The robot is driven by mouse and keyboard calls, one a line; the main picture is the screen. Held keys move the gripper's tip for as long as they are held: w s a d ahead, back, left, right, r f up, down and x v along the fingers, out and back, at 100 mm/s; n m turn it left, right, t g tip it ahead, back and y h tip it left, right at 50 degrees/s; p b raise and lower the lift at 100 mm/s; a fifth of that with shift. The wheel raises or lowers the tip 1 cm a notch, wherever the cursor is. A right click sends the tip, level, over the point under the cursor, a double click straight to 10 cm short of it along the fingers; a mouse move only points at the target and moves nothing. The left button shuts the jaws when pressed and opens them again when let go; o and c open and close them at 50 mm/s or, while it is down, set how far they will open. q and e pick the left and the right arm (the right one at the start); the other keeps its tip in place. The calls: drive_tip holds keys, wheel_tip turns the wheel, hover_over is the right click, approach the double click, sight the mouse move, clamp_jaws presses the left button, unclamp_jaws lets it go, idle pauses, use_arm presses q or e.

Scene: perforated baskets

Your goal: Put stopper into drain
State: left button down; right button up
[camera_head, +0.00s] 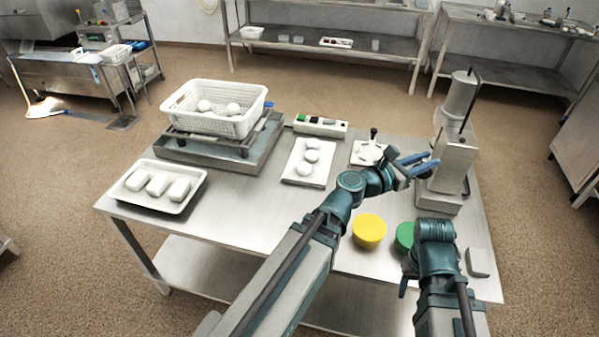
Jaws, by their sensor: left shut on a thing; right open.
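My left gripper (422,164) reaches over the right part of the steel table, its blue fingers beside the grey upright machine (455,165). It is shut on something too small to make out. A small black-knobbed piece (374,134) stands upright at a white plate (366,153), left of this gripper and apart from its fingers; I cannot tell whether it is the stopper. My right gripper, open, is low at the table's front right, mostly hidden by its own wrist. I cannot make out a drain.
A white perforated basket (190,120) with round white pieces stands over a steel basin (235,160). White trays (135,205) (290,175) hold white pieces. A yellow round container (369,231) and a green one (404,237) stand near my arms.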

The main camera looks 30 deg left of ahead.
use_arm(q)
drive_tip(key=w+a+f+n+t+y+b, duration=0.1)
drive_tip(key=w+a+f+y+b, duration=0.15)
drive_tip(key=a, duration=0.25)
drive_tip(key=w+a+f+n+t+y+b, duration=0.1)
drive_tip(key=w+a+f+b, duration=0.15)
drive_tip(key=a, duration=0.25)
drive_tip(key=n+y+b, duration=0.8)
drive_tip(key=y+b, duration=0.4)
drive_tip(key=b, duration=0.2)
hover_over(273, 180)
wheel_tip(273, 180, down, 14)
drive_tip(key=shift+t+h, duration=0.25)
drive_tip(key=shift+t, duration=0.15)
wheel_tip(273, 180, down, 11)
drive_tip(key=b, duration=1)
drive_tip(key=shift+r, duration=0.35)
drive_tip(key=c, duration=0.7)
unclamp_jaws()
